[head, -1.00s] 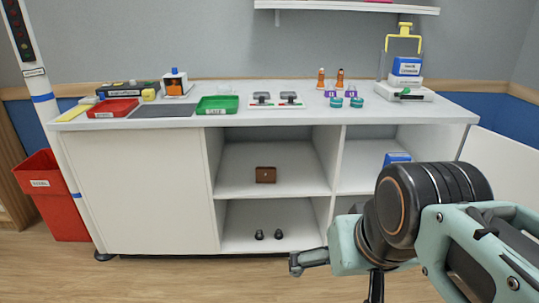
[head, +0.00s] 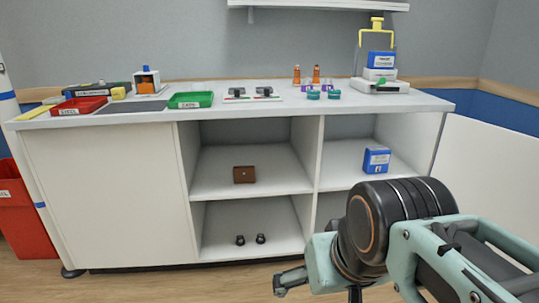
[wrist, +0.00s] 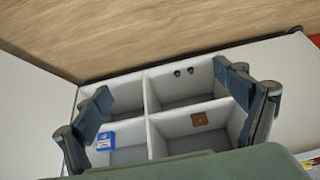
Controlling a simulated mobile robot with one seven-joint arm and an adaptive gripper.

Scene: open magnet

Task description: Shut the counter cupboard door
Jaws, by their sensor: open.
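The counter cupboard (head: 110,190) is white, with a closed panel on its left and open shelves in the middle and right. A white door panel (head: 490,165) stands swung open at the right end, clear of the shelf opening. It also shows as a pale panel at the left of the wrist view (wrist: 38,85). My gripper (head: 290,282) is low in front of the shelves, left of the door and apart from it. In the wrist view its two fingers (wrist: 163,82) are spread with nothing between them. My arm hides the door's lower part in the head view.
A brown box (head: 244,174), a blue box (head: 377,160) and two small black items (head: 250,239) sit on the shelves. Trays, bottles and a scale stand on the countertop (head: 215,120). A red bin (head: 22,215) is at the left. The floor in front is clear.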

